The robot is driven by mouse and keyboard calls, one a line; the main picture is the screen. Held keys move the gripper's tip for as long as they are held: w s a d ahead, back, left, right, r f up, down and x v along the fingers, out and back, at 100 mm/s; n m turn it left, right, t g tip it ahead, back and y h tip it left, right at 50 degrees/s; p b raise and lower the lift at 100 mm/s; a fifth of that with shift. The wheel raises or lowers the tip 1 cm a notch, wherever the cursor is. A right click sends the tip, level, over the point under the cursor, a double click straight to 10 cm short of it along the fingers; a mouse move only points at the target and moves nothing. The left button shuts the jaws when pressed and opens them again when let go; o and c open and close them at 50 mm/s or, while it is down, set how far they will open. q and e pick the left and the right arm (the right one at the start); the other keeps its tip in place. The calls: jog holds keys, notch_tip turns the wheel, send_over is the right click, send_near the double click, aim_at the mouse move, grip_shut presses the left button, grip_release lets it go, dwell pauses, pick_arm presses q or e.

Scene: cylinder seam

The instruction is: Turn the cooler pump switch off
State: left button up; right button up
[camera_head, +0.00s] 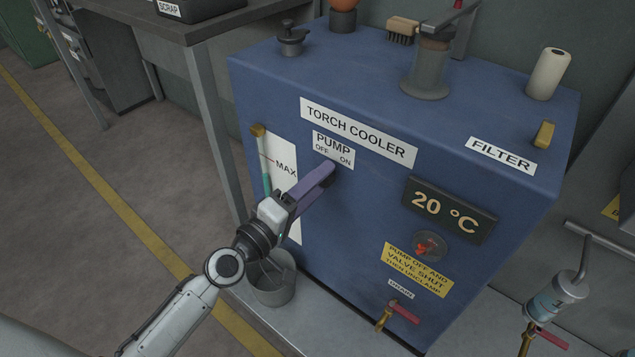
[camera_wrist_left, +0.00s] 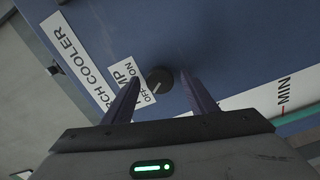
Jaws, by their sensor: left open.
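The pump switch (camera_wrist_left: 160,79) is a round dark knob on the front of the blue torch cooler (camera_head: 370,225). It shows between my fingers in the left wrist view, beside the white OFF/ON label. A pale pointer mark shows on its lower left side, towards the OFF end, but it is too small to read surely. My left gripper (camera_head: 325,174) is open, with purple fingers on either side of the knob; I cannot tell whether they touch it. In the head view the fingers hide the knob just below the PUMP label (camera_head: 333,150).
A dark table (camera_head: 190,30) stands at upper left.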

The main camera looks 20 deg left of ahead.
pick_arm(q)
jog(key=b+v, duration=0.1)
jog(key=v, duration=0.9)
pick_arm(e)
jog(key=shift+w+a+f+g, duration=0.3)
jog(key=shift+w+a, duration=0.1)
jog(key=shift+a, duration=0.15)
